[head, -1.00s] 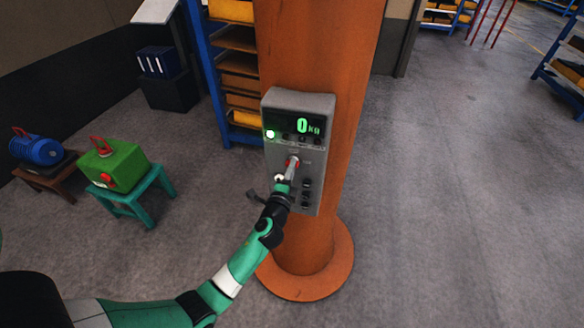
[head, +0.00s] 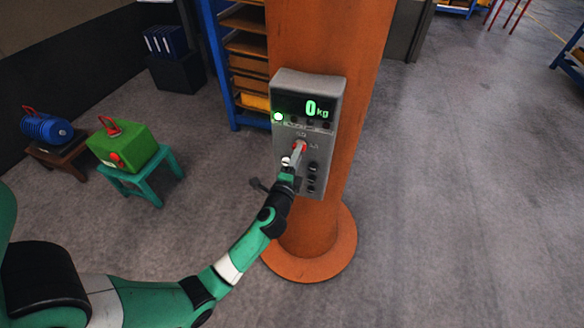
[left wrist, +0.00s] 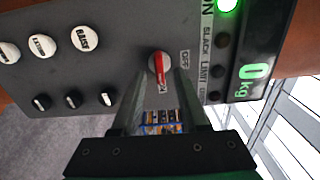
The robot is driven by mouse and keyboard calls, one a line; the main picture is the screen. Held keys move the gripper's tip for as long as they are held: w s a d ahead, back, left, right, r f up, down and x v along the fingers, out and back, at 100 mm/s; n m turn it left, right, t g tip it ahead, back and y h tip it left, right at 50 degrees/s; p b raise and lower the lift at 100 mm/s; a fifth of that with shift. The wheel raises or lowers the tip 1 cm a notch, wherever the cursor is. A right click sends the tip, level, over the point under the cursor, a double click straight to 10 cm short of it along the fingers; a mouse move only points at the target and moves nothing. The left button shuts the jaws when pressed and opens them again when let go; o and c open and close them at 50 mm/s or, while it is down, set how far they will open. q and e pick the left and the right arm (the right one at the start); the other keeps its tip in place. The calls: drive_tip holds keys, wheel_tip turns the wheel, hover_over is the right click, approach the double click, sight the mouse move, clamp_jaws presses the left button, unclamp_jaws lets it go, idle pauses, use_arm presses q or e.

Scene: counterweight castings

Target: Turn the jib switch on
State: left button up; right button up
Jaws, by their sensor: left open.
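The jib switch (head: 299,147) is a red rotary knob on the grey control box (head: 330,165) fixed to the orange column. In the left wrist view the knob (left wrist: 159,64) has a pale stripe, with an OFF label to its right and an ON label below it. The stripe runs roughly up and down, towards the ON label. My left gripper (head: 293,160) is open, its fingertips at the knob, one to each side in the wrist view (left wrist: 160,78). I cannot tell whether they touch it. My right gripper is not in view.
The box's display (head: 315,108) reads 0 kg, and a green lamp (head: 278,116) is lit. Several dark and white buttons (left wrist: 84,38) sit beside the knob. A green casting (head: 122,147) and a blue one (head: 45,128) stand on stools at left.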

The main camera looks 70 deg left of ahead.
use_arm(q)
drive_tip(key=v, duration=0.9)
drive_tip(key=shift+s+d+b, duration=0.15)
drive_tip(key=shift+b, duration=0.15)
